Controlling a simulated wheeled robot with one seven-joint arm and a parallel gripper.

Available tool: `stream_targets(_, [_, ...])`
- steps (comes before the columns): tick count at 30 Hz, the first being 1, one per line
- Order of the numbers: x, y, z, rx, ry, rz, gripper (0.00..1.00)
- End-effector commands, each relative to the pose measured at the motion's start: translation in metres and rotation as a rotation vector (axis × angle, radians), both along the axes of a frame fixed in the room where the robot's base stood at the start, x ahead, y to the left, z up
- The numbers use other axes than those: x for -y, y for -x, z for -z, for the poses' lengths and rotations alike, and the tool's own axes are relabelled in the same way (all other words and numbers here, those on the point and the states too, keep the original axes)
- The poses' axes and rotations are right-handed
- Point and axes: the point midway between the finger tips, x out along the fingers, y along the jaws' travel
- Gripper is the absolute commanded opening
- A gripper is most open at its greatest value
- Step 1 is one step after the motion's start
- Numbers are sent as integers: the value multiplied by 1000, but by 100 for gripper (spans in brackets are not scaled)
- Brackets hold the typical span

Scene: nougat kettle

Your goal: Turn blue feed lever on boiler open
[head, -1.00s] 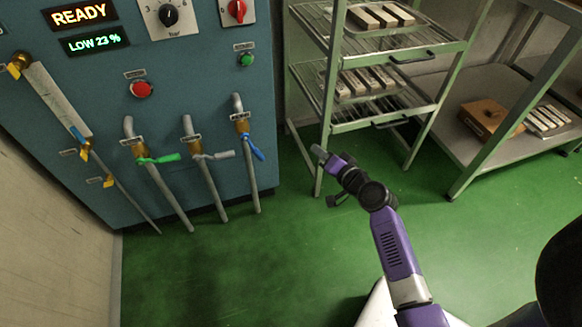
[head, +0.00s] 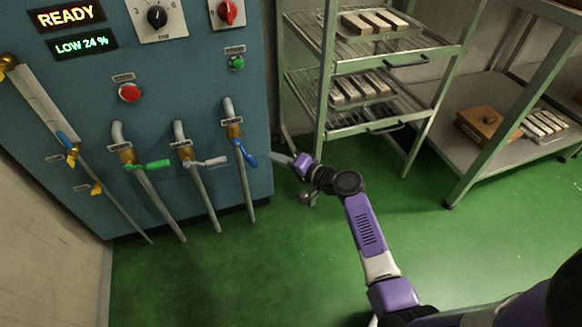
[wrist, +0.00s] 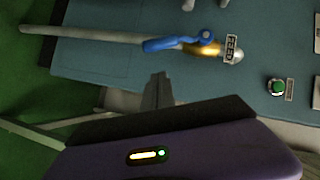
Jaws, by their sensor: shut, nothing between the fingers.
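The blue lever (head: 245,153) sits on a brass valve on the rightmost grey pipe of the boiler (head: 200,85). Its handle slants down and to the right, partly along the pipe. In the wrist view the blue lever (wrist: 172,44) lies beyond the fingers, beside the brass valve body (wrist: 208,50). My gripper (head: 276,157) is to the right of the lever, with its fingers pointing toward the boiler. In the wrist view my gripper (wrist: 158,80) has its fingers together and empty, apart from the lever.
A white lever (head: 207,162) and a green lever (head: 150,165) are on pipes to the left. A wire rack (head: 335,120) stands close to the right of my gripper. The green floor in front is clear.

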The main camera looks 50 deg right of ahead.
Motion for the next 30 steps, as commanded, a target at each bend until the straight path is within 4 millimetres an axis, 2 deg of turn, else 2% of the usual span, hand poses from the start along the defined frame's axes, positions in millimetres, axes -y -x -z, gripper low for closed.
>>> stream_targets(3, [-12,-14,9,-1,-1,-3,0])
stream_targets(9, [-24,-26,15,0,0,-1,0])
stream_targets(23, [-26,-29,16,0,0,0,0])
stream_targets(30, [-44,-40,35,-1,1,-4,0])
